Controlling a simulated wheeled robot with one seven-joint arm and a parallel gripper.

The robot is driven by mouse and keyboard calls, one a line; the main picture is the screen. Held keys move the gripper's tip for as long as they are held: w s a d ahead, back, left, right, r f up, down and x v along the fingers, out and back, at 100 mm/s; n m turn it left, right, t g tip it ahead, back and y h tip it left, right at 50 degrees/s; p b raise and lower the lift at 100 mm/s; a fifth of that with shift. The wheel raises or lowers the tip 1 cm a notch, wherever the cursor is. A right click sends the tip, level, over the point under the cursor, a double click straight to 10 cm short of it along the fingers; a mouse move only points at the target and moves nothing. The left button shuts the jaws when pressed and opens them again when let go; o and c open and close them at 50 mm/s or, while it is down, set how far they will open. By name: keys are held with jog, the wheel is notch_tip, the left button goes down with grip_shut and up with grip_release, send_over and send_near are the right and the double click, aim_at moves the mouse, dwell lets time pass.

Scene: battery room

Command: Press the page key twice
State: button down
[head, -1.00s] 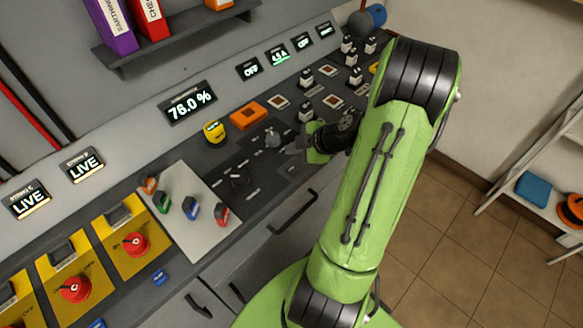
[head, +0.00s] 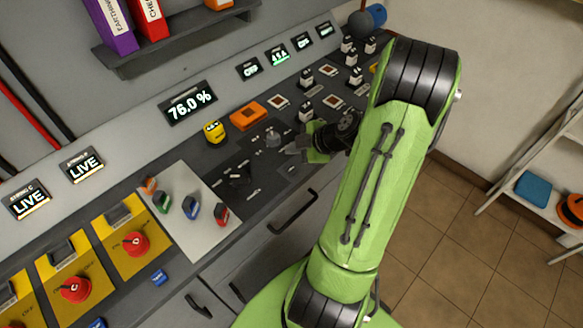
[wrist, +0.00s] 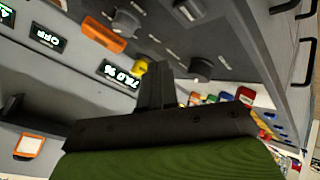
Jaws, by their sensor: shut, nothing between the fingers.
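I cannot pick out a key marked as the page key; the panel labels are too small to read. The dark control panel (head: 205,180) has knobs and small marked controls. My gripper (head: 290,151) is low over the panel near a grey knob (head: 272,138), with a black knob (head: 236,177) to its lower left. Its fingers are together and empty, and they also show in the wrist view (wrist: 156,88). I cannot tell whether they touch the panel. My arm hides part of the panel on the right.
A pale board (head: 187,236) carries several coloured pieces. Red rotary switches (head: 136,244) are at lower left. Several black-and-white switches stand beyond the gripper.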

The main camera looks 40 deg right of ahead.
aim_at(294, 170)
jog(key=b, duration=0.3)
jog(key=shift+w+d+r+b, duration=0.15)
jog(key=shift+w+d+b, duration=0.1)
jog(key=shift+d+b, duration=0.05)
jog(key=r+b, duration=0.3)
jog(key=shift+s+a+r+b, duration=0.2)
jog(key=shift+a+r+b, duration=0.05)
jog(key=shift+a+b, duration=0.1)
jog(key=shift+f, duration=0.1)
notch_tip(294, 170, down, 9)
jog(key=b, duration=0.6)
jog(key=shift+r, duration=0.2)
jog(key=shift+b, duration=0.35)
jog(key=shift+f, duration=0.1)
dwell(0.6)
jog(key=shift+f+b, duration=0.4)
jog(key=shift+b, duration=0.4)
